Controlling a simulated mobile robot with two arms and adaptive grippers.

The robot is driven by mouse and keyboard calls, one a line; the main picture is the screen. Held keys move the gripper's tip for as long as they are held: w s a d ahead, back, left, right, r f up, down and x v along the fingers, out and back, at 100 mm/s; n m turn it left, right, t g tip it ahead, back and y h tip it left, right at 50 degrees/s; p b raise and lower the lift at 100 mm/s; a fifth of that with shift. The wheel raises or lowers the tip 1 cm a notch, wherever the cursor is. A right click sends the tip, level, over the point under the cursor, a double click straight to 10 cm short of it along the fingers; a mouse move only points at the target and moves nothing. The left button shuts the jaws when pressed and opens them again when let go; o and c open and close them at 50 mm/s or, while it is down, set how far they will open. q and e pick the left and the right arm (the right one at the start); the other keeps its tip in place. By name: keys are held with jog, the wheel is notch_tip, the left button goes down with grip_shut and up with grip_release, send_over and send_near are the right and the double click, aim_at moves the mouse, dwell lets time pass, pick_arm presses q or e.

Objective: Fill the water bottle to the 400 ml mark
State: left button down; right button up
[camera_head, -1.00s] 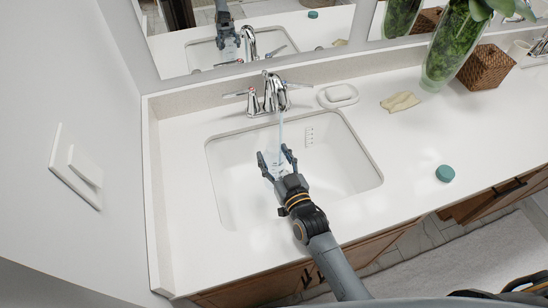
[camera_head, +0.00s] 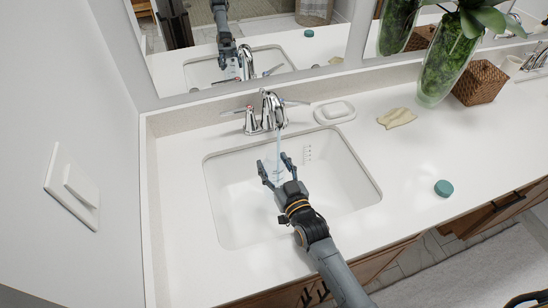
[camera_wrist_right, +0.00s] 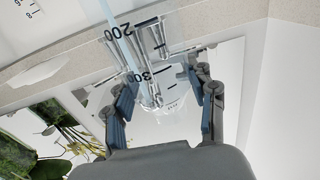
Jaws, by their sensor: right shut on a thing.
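The clear water bottle (camera_head: 273,171) is in my right gripper (camera_head: 275,168), over the sink basin and below the faucet (camera_head: 267,112). A thin stream of water (camera_head: 278,142) runs from the spout down to the bottle. In the right wrist view the bottle (camera_wrist_right: 168,103) is see-through, with dark marks reading 200 and 300, upside down in the picture. The fingers of my right gripper (camera_wrist_right: 166,100) stand on both sides of it. I cannot make out the water level. A round teal cap (camera_head: 444,188) lies on the counter to the right. My left gripper is not in view.
The white sink basin (camera_head: 335,195) is set in a white counter (camera_head: 420,150). A soap dish (camera_head: 335,112), a beige cloth (camera_head: 397,118), a green vase (camera_head: 447,60) and a wicker basket (camera_head: 481,83) stand or lie to the right. A wall with a switch (camera_head: 75,188) is close on the left.

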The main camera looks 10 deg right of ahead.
jog(key=w+d+b, duration=0.2)
jog(key=w+b, duration=0.1)
jog(key=w, duration=0.4)
jog(key=shift+w+d, duration=0.2)
jog(key=shift+w, duration=0.05)
jog(key=shift+r, duration=0.1)
dwell(6.9)
